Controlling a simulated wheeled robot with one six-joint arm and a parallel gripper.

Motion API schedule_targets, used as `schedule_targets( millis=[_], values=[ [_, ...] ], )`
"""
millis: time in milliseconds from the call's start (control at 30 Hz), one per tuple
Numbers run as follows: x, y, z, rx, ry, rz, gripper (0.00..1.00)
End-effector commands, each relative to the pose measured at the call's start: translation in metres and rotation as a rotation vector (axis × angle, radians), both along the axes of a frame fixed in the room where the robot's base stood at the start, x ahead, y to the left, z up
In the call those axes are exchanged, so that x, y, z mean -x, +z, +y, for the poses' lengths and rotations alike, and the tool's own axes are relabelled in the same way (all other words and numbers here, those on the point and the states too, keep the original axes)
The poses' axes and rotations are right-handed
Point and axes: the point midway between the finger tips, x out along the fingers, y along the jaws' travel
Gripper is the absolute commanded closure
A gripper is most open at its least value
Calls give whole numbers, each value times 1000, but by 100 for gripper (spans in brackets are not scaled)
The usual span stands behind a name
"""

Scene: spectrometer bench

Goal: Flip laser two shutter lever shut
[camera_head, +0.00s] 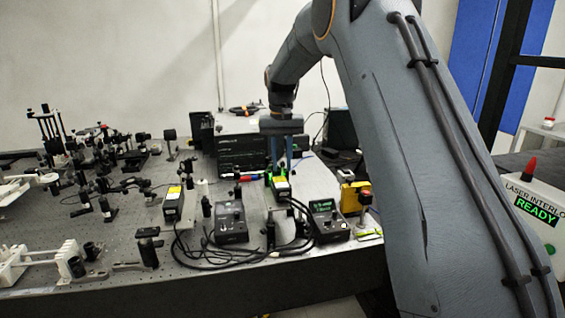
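Two small black laser heads with yellow labels stand on the optical table (130,262): a left one (173,205) and a right one (280,187) with a green top. No number is readable on either, so I cannot tell which is laser two. My gripper (281,168) points down from my arm, right over the right laser head, with its two bluish fingers apart and nothing seen between them. I cannot tell whether the fingertips touch the laser head. The shutter lever is too small to make out and may be hidden by the fingers.
Two black control boxes (231,222) (328,221) with looped black cables stand in front of the lasers. A yellow box (352,197) is to their right. A black instrument (242,151) stands behind. Optics mounts crowd the left. An interlock box (533,210) reads READY.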

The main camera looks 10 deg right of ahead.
Motion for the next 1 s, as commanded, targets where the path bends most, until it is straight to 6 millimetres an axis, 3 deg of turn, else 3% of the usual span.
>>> schedule_targets(
  millis=[267, 700, 1000],
  values=[
    [0, 5, 0, 0, 0, 0, 77],
    [1, 67, 2, -1, 0, -2, 77],
    [2, 78, 2, 0, 0, 1, 77]
  ],
)
